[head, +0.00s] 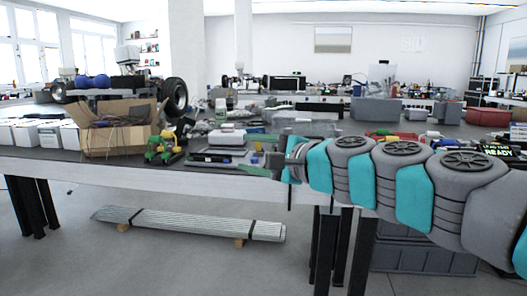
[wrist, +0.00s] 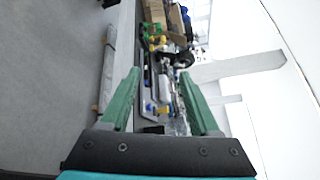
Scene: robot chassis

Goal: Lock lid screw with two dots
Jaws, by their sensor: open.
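My gripper (wrist: 159,72) shows in the wrist view with its two green fingers spread wide apart and nothing between their tips. In the head view my gripper (head: 243,154) is at the front edge of the workbench (head: 60,158), at the end of my grey and turquoise arm. A lid screw with two dots cannot be made out in either view. Small blue and yellow parts (wrist: 152,107) show beyond the fingers in the wrist view.
An open cardboard box (head: 118,140) and a green and yellow tool-like object (head: 163,148) stand left on the bench. A wheeled chassis (head: 105,82) is behind. Metal strips (head: 185,224) lie on the floor below. Grey crates (head: 425,250) stand under the bench at right.

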